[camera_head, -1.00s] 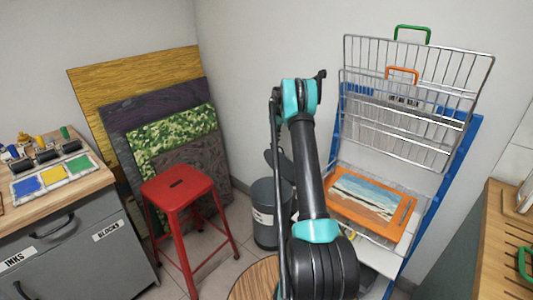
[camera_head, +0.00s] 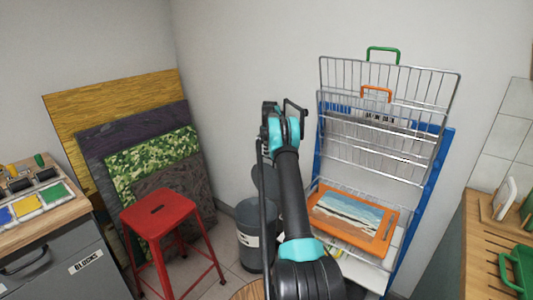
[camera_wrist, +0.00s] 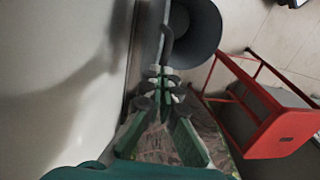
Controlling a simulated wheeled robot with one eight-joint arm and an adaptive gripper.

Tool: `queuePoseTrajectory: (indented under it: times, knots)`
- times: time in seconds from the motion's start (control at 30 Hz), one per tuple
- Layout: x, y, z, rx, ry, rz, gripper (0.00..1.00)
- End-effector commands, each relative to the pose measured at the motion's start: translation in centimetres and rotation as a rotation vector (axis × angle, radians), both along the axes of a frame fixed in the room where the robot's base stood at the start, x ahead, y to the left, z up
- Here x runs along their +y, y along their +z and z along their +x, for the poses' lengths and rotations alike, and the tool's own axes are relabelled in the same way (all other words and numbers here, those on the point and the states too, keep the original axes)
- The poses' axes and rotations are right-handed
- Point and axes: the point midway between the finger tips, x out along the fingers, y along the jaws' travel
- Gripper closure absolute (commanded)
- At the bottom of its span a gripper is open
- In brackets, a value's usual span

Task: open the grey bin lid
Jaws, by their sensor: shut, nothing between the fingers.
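The grey bin (camera_head: 250,240) stands on the floor in the corner, with a pale label on its side. Its top looks open, with a dark inside. A dark grey piece (camera_head: 265,182), which looks like the lid raised on edge, stands above the bin's rear, partly hidden by my arm. The bin (camera_wrist: 198,30) also shows at the top of the wrist view. My gripper (camera_wrist: 166,76) is shut and empty there, just below the bin and the lid's edge-on strip. I cannot tell whether it touches the lid. My arm hides its fingertips in the head view.
A red stool (camera_head: 160,215) stands left of the bin, with leaning boards (camera_head: 120,120) behind it. A wire drying rack (camera_head: 385,120) with an orange-framed picture (camera_head: 352,218) stands to the right. The wall is close beside my gripper in the wrist view.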

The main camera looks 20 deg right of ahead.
Motion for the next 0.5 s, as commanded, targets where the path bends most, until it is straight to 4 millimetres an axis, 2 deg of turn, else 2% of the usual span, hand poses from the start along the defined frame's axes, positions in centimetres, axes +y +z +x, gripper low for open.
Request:
queuePoseTrajectory:
  times: [0.03,0.1,0.33,0.5]
  knots:
    - [-1.00,-1.96,-0.15,0.002,-0.005,-0.011,1.00]
    - [-1.00,-1.96,-0.15,0.002,-0.005,-0.011,0.97]
    - [-0.87,-1.83,-0.17,0.003,-0.005,-0.010,0.70]
    - [-0.62,-1.66,-0.12,0.003,-0.004,-0.008,0.70]
